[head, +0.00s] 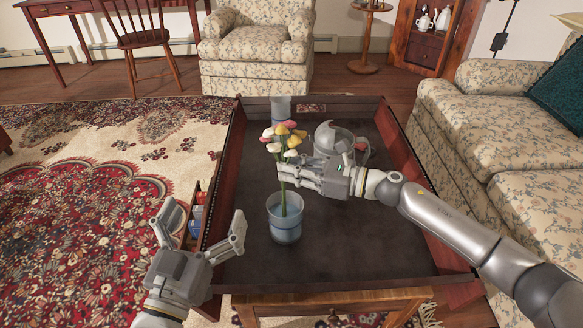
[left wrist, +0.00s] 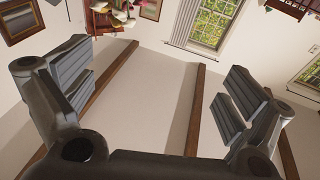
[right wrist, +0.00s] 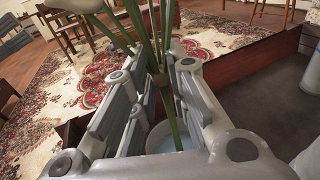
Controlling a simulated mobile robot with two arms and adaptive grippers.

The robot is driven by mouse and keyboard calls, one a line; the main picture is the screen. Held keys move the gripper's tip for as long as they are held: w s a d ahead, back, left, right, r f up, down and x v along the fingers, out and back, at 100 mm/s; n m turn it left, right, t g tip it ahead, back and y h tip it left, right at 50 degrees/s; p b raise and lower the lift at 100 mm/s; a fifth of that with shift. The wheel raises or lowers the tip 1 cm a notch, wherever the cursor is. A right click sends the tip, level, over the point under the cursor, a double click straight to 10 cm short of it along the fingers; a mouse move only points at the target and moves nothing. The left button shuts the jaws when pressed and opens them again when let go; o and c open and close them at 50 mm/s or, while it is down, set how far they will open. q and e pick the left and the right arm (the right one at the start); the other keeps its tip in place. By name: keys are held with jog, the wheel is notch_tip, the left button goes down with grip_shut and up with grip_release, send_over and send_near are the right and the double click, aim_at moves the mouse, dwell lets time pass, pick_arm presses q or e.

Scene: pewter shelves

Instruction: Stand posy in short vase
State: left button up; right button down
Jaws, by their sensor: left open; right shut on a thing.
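The posy (head: 285,135), with yellow, white and pink blooms on green stems, stands roughly upright in the head view. My right gripper (head: 284,173) is shut on its stems, below the blooms. A pale blue glass vase (head: 286,232) stands on the dark tray table right below. The stems' lower end shows within the vase's outline. In the right wrist view the stems (right wrist: 172,122) pass between the fingers down to the vase mouth (right wrist: 160,143); how deep they go is unclear. My left gripper (head: 203,229) is open and empty, left of the vase, by the table's left edge.
Another bluish glass vessel (head: 281,107) stands at the table's back edge, behind the blooms. A silvery rounded pot (head: 328,139) sits behind my right gripper. The raised wooden rim (head: 405,152) surrounds the table top. The front right of the top (head: 370,240) is bare.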

pick_arm(q)
jog(key=s+r+t+h+b, duration=0.1)
jog(key=s+r+t, duration=0.2)
jog(key=r+t, duration=0.2)
jog(key=shift+r+h+b, duration=0.35)
jog(key=shift+r+h, duration=0.05)
jog(key=shift+r, duration=0.85)
pick_arm(e)
jog(key=shift+f, duration=0.95)
pick_arm(q)
jog(key=shift+s+d, duration=0.1)
pick_arm(e)
jog(key=c, duration=1.3)
grip_release()
jog(key=shift+c, duration=0.2)
jog(key=o, duration=1.3)
jog(key=shift+o, duration=0.2)
jog(key=shift+d, duration=0.15)
